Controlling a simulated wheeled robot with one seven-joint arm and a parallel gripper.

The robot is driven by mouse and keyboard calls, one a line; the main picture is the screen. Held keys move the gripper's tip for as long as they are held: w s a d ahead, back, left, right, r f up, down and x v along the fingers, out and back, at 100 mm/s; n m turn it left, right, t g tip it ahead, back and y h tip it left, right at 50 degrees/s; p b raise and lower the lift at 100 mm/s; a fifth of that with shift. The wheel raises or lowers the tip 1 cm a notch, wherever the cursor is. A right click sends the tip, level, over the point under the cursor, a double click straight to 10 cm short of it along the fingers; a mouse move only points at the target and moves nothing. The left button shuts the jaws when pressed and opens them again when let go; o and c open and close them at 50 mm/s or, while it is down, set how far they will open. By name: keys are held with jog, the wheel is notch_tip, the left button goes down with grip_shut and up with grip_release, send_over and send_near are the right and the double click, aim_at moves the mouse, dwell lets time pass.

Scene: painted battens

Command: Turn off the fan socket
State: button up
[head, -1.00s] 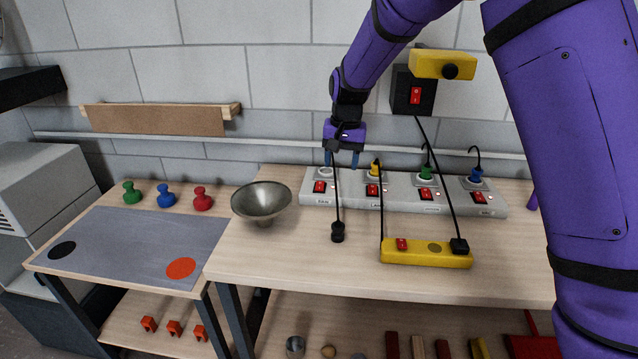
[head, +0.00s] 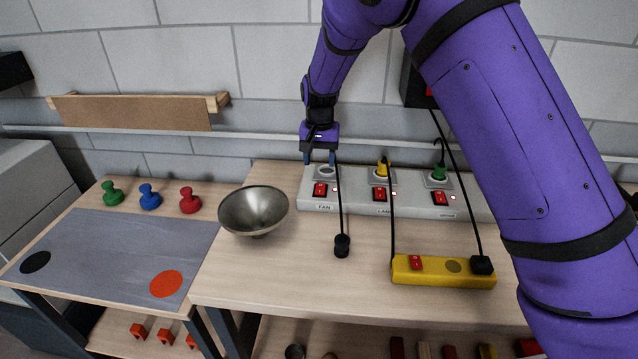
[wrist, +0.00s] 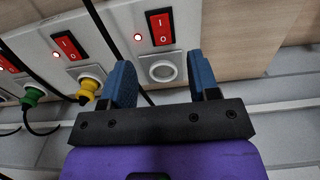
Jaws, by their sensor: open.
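The grey socket strip (head: 345,205) stands at the back of the wooden bench. Its leftmost socket (head: 325,171), above the FAN label, is empty; this fan socket also shows in the wrist view (wrist: 161,69). The red fan switch (head: 320,189) sits in front of it, and in the wrist view the switch (wrist: 159,27) has a lit red lamp beside it. My gripper (head: 319,158) is open and empty just above the fan socket. In the wrist view its blue fingers (wrist: 162,82) stand either side of the socket, apart from the switch.
Yellow (head: 383,168) and green (head: 438,173) plugs fill neighbouring sockets. A loose black plug (head: 342,245) lies on the bench, its cord running up near my gripper. A metal bowl (head: 253,208) stands left, a yellow power strip (head: 435,273) in front. My arm hides the strip's right end.

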aim_at(320, 192)
notch_tip(320, 192, down, 10)
jog(key=shift+r, duration=0.1)
dwell(0.4)
